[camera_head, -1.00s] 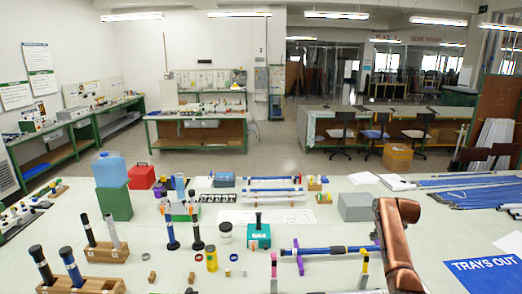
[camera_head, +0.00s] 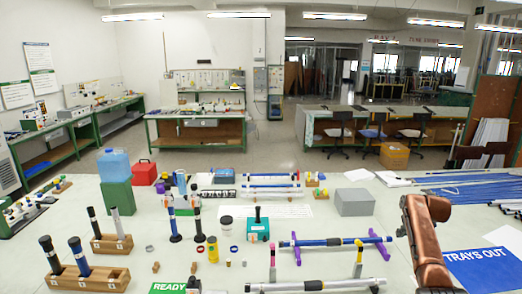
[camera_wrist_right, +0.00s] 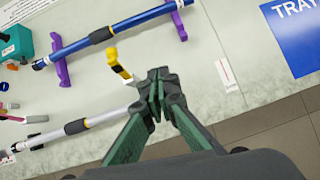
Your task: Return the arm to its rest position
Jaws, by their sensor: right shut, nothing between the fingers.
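The copper-coloured link of my right arm (camera_head: 425,240) comes in at the lower right of the head view. In the right wrist view my right gripper (camera_wrist_right: 158,90) has its dark fingertips together with nothing between them. It is above the table, right of a yellow-topped post (camera_wrist_right: 119,64). A silver rod (camera_wrist_right: 105,118) with a dark band lies to the left of the fingers, and it also shows in the head view (camera_head: 335,285). A blue rod (camera_wrist_right: 135,20) rests on purple supports. My left gripper is not in view.
A blue TRAYS OUT sign (camera_head: 482,268) lies on the table at right. A grey box (camera_head: 354,202) stands behind the blue rod. Wooden blocks holding upright rods (camera_head: 92,278) are at left. The table edge and floor show at the lower right of the wrist view.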

